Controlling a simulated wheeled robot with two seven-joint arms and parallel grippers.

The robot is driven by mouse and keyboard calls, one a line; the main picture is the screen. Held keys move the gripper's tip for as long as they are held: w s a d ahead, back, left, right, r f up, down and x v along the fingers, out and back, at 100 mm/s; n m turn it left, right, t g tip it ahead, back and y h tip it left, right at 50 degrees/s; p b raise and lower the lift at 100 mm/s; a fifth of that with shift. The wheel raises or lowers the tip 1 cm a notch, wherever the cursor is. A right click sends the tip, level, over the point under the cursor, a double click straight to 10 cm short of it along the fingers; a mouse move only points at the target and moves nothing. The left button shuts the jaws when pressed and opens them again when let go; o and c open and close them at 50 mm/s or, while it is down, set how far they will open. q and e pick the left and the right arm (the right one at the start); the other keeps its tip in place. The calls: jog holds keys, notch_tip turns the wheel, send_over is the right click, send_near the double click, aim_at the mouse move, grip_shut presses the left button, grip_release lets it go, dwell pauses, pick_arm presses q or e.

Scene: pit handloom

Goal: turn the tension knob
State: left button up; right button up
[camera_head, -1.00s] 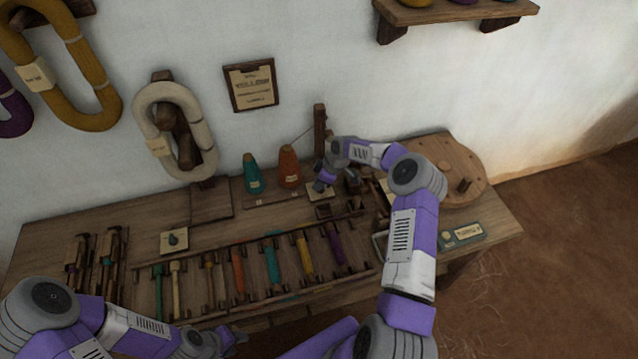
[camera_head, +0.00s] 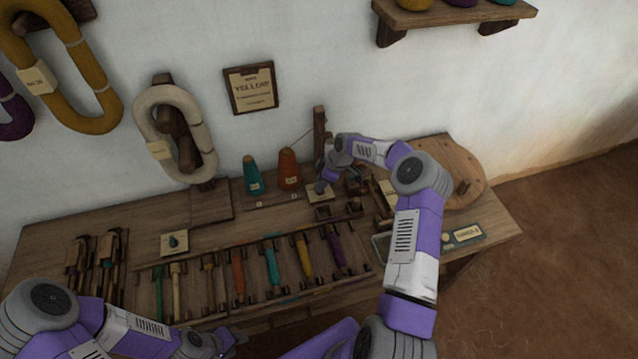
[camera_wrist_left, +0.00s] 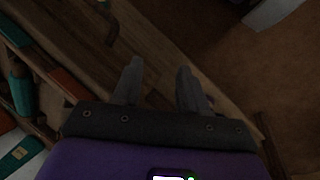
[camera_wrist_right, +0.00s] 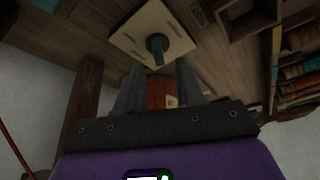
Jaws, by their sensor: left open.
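A pale square plate (camera_head: 319,197) with a small blue-green knob lies on the bench below the wall post. In the right wrist view the knob (camera_wrist_right: 156,46) stands on its plate (camera_wrist_right: 128,38), just ahead of the fingertips. My right gripper (camera_head: 321,187) is over this plate. Its fingers (camera_wrist_right: 161,66) are apart, with the knob lined up between their tips; whether they touch it I cannot tell. A similar plate with a dark teal knob (camera_head: 174,241) lies further left. My left gripper (camera_head: 238,338) is open and empty near the bench's front edge, also seen in the left wrist view (camera_wrist_left: 158,66).
Teal (camera_head: 253,178) and orange (camera_head: 289,170) cones stand left of my right gripper. A wooden post (camera_head: 319,130) rises behind it. A rack of coloured bobbins (camera_head: 272,262) lies in front. A round board (camera_head: 458,163) and a small tray are on the right.

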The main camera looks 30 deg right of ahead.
jog(key=p+v, duration=0.1)
jog(key=v, duration=0.4)
jog(key=shift+r, duration=0.15)
